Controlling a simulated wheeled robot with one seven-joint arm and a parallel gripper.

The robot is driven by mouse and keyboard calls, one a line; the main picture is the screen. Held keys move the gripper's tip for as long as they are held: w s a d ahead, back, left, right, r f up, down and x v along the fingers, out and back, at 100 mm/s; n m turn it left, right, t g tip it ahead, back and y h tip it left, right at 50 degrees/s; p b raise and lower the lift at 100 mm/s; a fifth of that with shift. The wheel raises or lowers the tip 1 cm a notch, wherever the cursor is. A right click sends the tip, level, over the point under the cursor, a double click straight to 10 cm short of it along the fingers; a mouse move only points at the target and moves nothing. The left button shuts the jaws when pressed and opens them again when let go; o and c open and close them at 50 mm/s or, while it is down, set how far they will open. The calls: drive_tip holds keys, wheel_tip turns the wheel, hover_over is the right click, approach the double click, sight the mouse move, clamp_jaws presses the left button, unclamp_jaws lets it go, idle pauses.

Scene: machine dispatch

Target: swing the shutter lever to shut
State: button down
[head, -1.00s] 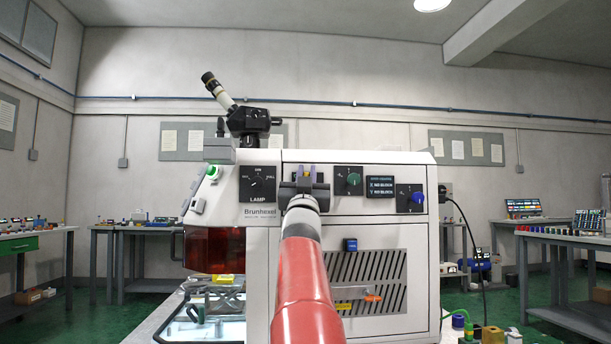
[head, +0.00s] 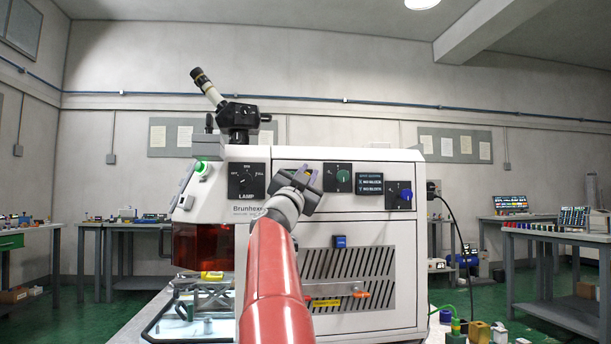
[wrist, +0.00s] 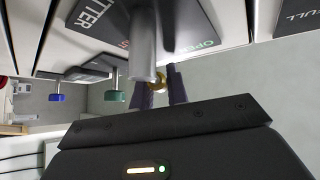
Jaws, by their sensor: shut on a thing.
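The shutter lever shows in the wrist view as a grey post with a small brass-coloured part (wrist: 158,83) between my fingers. My gripper (wrist: 158,90) is shut on it. The shutter plate (wrist: 185,22) behind it reads "TTER", with green "OPEN" on the right and partly hidden red letters on the left. In the head view my gripper (head: 308,176) is at the front of the white machine (head: 375,240), tilted to the right, and hides most of the lever and its plate.
The lamp switch (head: 242,180) is left of my gripper. A green knob (head: 343,175) and a blue knob (head: 405,194) are close to its right. A microscope (head: 235,115) stands on top. A vent with an orange handle (head: 361,295) is below.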

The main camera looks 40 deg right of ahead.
idle(0.3)
drive_tip(key=c, duration=1.4)
unclamp_jaws()
drive_tip(key=shift+o, duration=0.2)
drive_tip(key=b+v, duration=0.4)
drive_tip(key=v, duration=0.4)
